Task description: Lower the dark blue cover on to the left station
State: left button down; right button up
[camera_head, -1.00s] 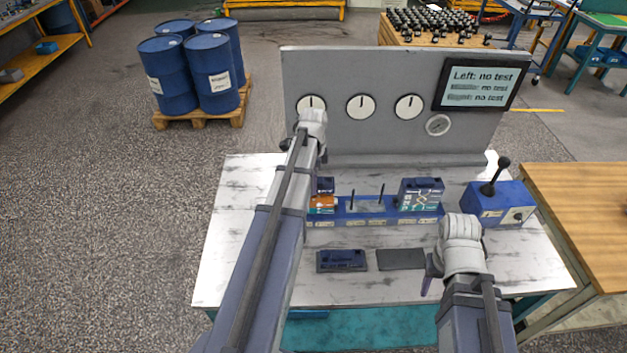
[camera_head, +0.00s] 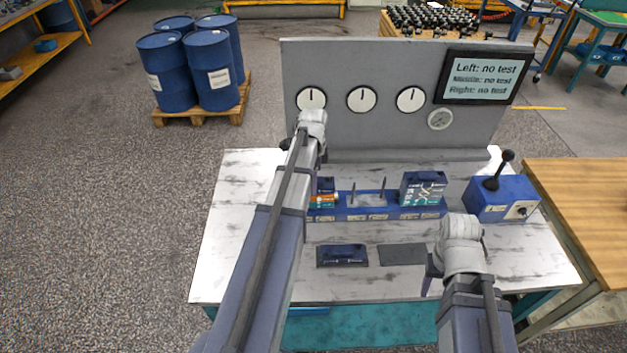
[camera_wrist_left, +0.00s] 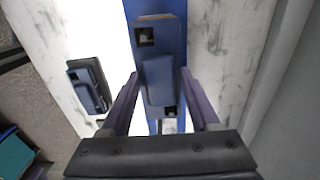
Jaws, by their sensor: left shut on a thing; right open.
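The dark blue cover (camera_head: 326,185) is at the left station, partly hidden by my left arm in the head view. In the left wrist view the cover (camera_wrist_left: 157,85) lies between my left gripper's fingers (camera_wrist_left: 160,80), which are shut on it. Under it in the head view is an orange and teal block (camera_head: 323,200) at the left end of the blue base (camera_head: 372,217). I cannot tell whether cover and block touch. My right gripper (camera_head: 430,281) is open over the bench's front right, its fingers mostly hidden by its wrist.
Two upright pins (camera_head: 382,190) stand at the middle station. A covered block (camera_head: 423,188) stands at the right station. Another dark cover (camera_head: 342,255) and a grey pad (camera_head: 402,254) lie in front. A blue lever box (camera_head: 501,199) is at right; the gauge panel (camera_head: 387,133) stands behind.

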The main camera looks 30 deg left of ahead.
pick_arm(q)
jog(key=shift+f+b, duration=0.55)
jog(key=shift+f, duration=0.05)
jog(key=shift+c, duration=0.2)
grip_release()
jog(key=shift+r, duration=0.15)
notch_tip(320, 180, up, 8)
jog(key=p, duration=0.8)
